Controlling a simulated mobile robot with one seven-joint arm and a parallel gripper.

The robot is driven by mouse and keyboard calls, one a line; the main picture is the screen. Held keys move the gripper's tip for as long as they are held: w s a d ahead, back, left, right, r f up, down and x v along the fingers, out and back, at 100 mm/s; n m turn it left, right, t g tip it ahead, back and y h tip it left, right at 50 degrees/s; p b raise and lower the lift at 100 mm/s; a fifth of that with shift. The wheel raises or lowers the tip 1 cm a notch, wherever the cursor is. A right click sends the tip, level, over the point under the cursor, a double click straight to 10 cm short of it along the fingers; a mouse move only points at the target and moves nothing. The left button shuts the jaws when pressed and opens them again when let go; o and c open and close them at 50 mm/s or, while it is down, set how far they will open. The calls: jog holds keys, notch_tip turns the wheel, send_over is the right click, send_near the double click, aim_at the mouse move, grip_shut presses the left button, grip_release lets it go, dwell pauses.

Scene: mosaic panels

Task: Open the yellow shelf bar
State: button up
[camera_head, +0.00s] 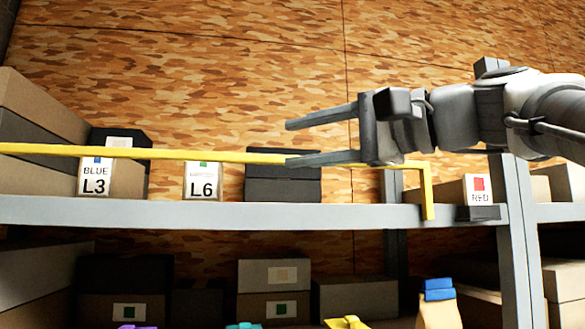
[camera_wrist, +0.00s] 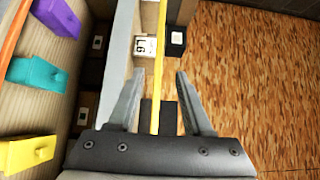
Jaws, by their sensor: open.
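The yellow shelf bar (camera_head: 214,155) runs level across the front of the upper shelf in the head view. Its right end bends down at a short upright (camera_head: 427,190) that meets the shelf edge. My gripper (camera_head: 288,143) is open at the bar's right half, pointing left, with one finger above the bar and the other at about its height. In the wrist view the bar (camera_wrist: 161,62) passes between the two open fingers (camera_wrist: 158,72), and neither finger visibly grips it. Contact with the lower finger cannot be told.
The grey upper shelf (camera_head: 330,216) carries boxes labelled L3 (camera_head: 95,178) and L6 (camera_head: 203,181), a dark box (camera_head: 283,184) and a RED-labelled box (camera_head: 478,189). A grey post (camera_head: 520,240) stands at right. Lower boxes (camera_head: 273,272) stand below. The wood-chip wall is behind.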

aim_at(226, 157)
jog(key=p+x, duration=0.4)
jog(key=x, duration=1.1)
jog(key=shift+w+a, duration=0.3)
grip_shut()
dwell(0.6)
